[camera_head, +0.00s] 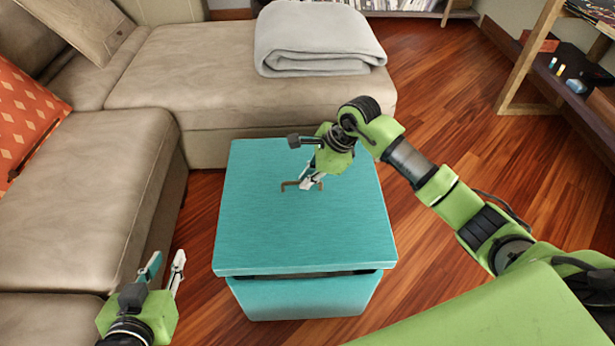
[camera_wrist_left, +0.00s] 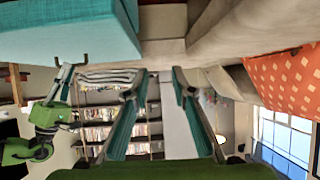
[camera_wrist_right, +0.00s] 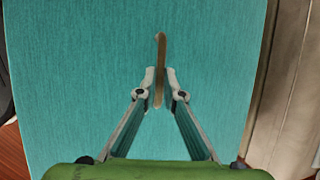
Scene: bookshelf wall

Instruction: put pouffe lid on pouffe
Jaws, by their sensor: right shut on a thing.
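The teal square pouffe lid (camera_head: 290,235) sits over the teal pouffe (camera_head: 305,298) in the head view. A dark gap shows between them along the front, and the lid's front edge overhangs the body. I cannot tell whether the lid touches the pouffe at the back. My right gripper (camera_head: 313,184) is shut on the lid's brown handle (camera_head: 289,184); the right wrist view shows the fingertips on either side of the handle (camera_wrist_right: 160,45). My left gripper (camera_head: 164,268) is open and empty, left of the pouffe and apart from it.
A beige sofa (camera_head: 185,65) stands behind and to the left, with a folded grey blanket (camera_head: 318,38) and an orange patterned cushion (camera_head: 25,120). A wooden shelf (camera_head: 530,65) is at the upper right. Wooden floor (camera_head: 440,130) is clear right of the pouffe.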

